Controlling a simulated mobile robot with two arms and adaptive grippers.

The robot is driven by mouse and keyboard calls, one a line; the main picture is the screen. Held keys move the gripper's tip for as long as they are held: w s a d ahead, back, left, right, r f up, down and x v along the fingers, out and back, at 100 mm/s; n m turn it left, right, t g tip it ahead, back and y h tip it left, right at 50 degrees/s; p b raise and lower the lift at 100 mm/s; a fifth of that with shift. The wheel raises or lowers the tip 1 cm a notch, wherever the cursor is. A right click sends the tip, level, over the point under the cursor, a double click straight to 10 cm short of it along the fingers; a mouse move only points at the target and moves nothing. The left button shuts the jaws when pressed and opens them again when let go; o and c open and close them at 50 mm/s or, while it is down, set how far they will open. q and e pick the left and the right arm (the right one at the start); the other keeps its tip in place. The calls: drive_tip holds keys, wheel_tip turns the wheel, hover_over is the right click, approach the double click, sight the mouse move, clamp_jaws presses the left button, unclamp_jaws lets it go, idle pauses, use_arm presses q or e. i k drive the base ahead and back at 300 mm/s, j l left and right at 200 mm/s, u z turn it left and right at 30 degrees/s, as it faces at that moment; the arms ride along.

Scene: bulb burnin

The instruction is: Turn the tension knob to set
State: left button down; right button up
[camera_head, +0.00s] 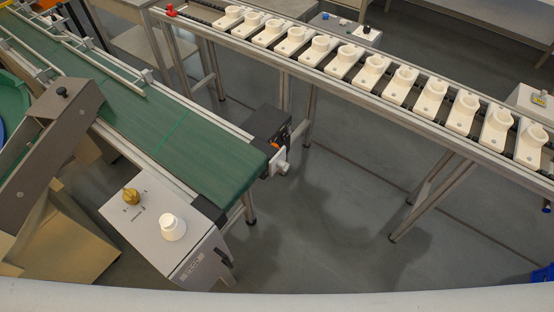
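A brass-coloured knob (131,196) sits on the sloped top of a light grey control box (190,246) at the lower left. Small dark marks and lettering surround it, too small to read, and I cannot tell which mark it points to. A white round cap-like piece (172,227) stands on the same box top, to the right of and nearer than the brass knob. Neither of my grippers is in view, and nothing touches the knob.
A green conveyor belt (175,135) runs behind the box. A dark grey bracket-like part (50,145) stands left of it. A long rail (330,75) carries several white sockets (375,70) across the back. Grey floor (330,235) is clear between them.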

sight(282, 164)
drive_tip(key=i+l+u, duration=0.25)
drive_tip(key=u, duration=0.15)
drive_tip(key=i+l+u, duration=0.2)
drive_tip(key=l+u, duration=0.15)
drive_tip(key=l, duration=0.2)
